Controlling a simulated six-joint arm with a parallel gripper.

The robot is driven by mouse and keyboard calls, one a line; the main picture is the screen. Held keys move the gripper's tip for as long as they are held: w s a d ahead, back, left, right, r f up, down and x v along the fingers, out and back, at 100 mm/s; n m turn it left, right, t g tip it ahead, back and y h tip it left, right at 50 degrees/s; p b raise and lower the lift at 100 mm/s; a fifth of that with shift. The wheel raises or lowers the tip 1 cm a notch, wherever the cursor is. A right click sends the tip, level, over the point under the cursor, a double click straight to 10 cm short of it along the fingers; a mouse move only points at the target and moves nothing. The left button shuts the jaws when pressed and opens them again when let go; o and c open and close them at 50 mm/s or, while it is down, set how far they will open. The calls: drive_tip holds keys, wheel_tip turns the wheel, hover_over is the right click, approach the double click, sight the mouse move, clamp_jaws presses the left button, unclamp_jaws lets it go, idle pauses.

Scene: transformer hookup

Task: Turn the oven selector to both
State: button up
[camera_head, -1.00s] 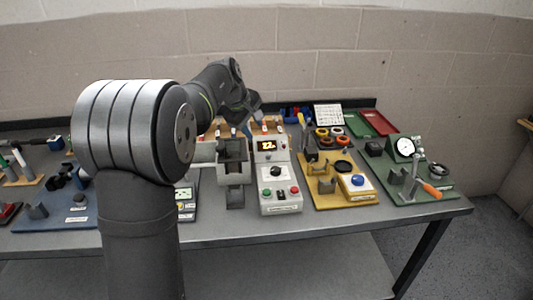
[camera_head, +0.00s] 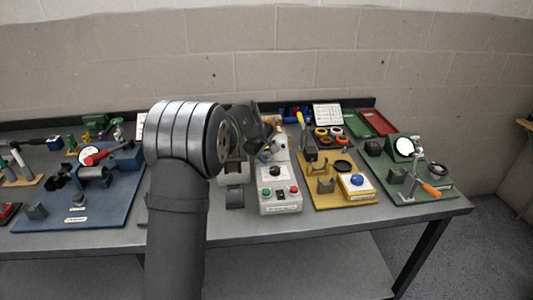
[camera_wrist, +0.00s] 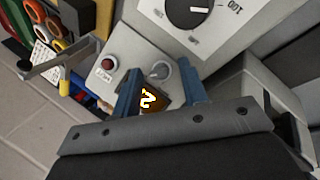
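The oven control box (camera_head: 281,206) is pale grey and stands on the table right of my arm. In the wrist view its upper panel (camera_wrist: 142,56) carries a small grey knob (camera_wrist: 160,69), a red button or lamp (camera_wrist: 108,63) and a lit orange display (camera_wrist: 153,99). A larger black dial (camera_wrist: 188,12) with a white line and printed numbers lies beyond. I cannot read which knob is marked as the selector. My gripper (camera_wrist: 162,80) is open above the upper panel, its blue fingers either side of the grey knob in the picture. Contact is not clear.
A yellow board (camera_head: 345,198) with a blue-knobbed box lies to the right, and a green board (camera_head: 420,187) with a gauge beyond it. A blue board (camera_head: 105,213) with fixtures lies left. The front table strip is clear.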

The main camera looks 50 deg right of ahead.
drive_tip(key=shift+c, duration=0.2)
clamp_jaws()
drive_tip(key=n, duration=0.2)
drive_tip(key=n+h, duration=0.1)
drive_tip(key=shift+a+n+h, duration=0.15)
drive_tip(key=shift+n+h, duration=0.15)
drive_tip(key=shift+n, duration=0.1)
drive_tip(key=n, duration=0.1)
drive_tip(key=n+t+h, duration=0.1)
drive_tip(key=n, duration=0.1)
drive_tip(key=shift+s+a+f+n+h, duration=0.1)
drive_tip(key=shift+n+h, duration=0.2)
drive_tip(key=n+t+h, duration=0.1)
drive_tip(key=n, duration=0.3)
drive_tip(key=shift+s+f, duration=0.1)
drive_tip(key=shift+n+t+h, duration=0.3)
drive_tip(key=shift+n+t, duration=0.3)
drive_tip(key=shift+n, duration=0.4)
drive_tip(key=shift+s+n+t, duration=0.1)
drive_tip(key=shift+n+t, duration=0.4)
drive_tip(key=shift+n, duration=0.8)
